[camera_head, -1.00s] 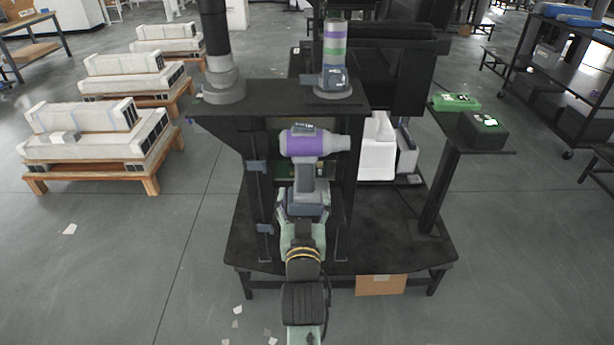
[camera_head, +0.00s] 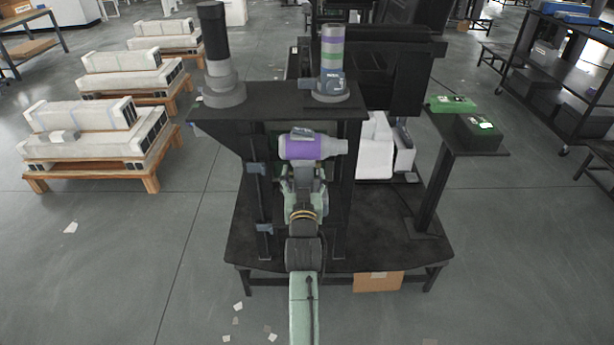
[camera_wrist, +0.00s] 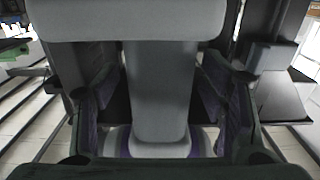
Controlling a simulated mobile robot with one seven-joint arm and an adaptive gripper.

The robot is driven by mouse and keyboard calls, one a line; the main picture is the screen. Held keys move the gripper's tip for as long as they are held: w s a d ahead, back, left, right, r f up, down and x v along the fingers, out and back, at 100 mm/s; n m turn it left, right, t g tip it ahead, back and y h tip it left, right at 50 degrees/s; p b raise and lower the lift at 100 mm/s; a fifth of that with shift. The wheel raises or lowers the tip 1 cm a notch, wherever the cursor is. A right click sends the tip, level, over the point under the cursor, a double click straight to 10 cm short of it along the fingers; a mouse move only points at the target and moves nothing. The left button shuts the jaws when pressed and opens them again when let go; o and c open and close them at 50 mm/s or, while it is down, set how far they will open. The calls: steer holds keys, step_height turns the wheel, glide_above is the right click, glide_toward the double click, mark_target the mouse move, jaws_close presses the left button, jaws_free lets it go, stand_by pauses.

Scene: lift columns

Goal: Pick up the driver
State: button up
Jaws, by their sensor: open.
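The driver (camera_head: 312,146) has a grey and purple body lying sideways, with its handle down, in front of the dark stand. In the wrist view its grey handle (camera_wrist: 160,95) runs down the middle, with the body across the top and a grey and purple part at the bottom. My gripper (camera_head: 303,180) is at the handle, just below the body, and covers the lower part in the head view. In the wrist view my gripper (camera_wrist: 160,105) is open, one finger on each side of the handle, with gaps showing.
The black stand (camera_head: 270,97) holds a dark cylinder (camera_head: 218,55) and a striped lamp-like column (camera_head: 333,65) on top. Pallets with pale blocks (camera_head: 95,140) stand at left.

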jaws_close()
steer(key=shift+r, duration=0.15)
stand_by(0.9)
